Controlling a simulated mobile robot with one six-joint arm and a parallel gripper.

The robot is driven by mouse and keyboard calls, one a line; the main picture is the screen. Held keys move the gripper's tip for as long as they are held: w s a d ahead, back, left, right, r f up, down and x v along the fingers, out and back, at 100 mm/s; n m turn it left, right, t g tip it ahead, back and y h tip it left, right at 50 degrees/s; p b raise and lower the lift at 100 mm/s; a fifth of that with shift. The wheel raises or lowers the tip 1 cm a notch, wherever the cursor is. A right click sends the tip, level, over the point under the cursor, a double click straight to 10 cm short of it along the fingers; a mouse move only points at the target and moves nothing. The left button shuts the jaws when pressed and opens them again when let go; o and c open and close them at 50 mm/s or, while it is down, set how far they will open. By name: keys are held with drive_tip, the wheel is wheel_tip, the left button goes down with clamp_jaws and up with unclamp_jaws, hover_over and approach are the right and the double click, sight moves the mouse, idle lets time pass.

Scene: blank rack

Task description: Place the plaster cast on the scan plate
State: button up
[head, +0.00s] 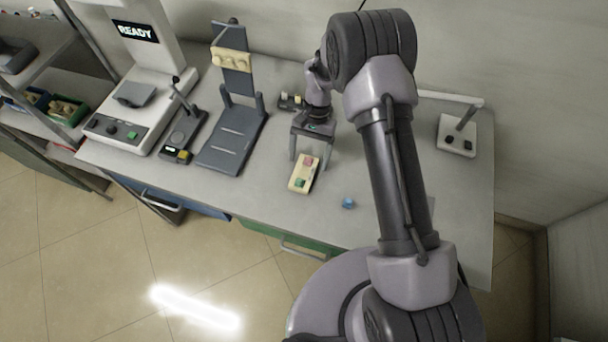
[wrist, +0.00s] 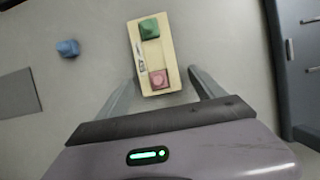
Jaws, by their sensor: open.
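My gripper (head: 311,158) is open, with its fingers pointing down at the near middle of the bench. In the wrist view its two fingertips (wrist: 164,78) lie on either side of the pink end of a cream tray (wrist: 167,55); contact is not clear. A grey plate (head: 134,94), which looks like the scan plate, sits bare on the white machine with a READY screen (head: 138,31). A cream, bumpy piece (head: 231,60) that may be the plaster cast rests high on a dark upright stand (head: 238,128). I cannot tell for sure that it is the cast.
The cream tray holds a green block (wrist: 149,29) and a pink block (wrist: 157,79). A loose blue block (head: 348,202) lies to its right. A small lever device (head: 184,135) stands between machine and stand. Bins (head: 64,109) with tan pieces sit on the left shelf.

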clamp_jaws()
idle(0.4)
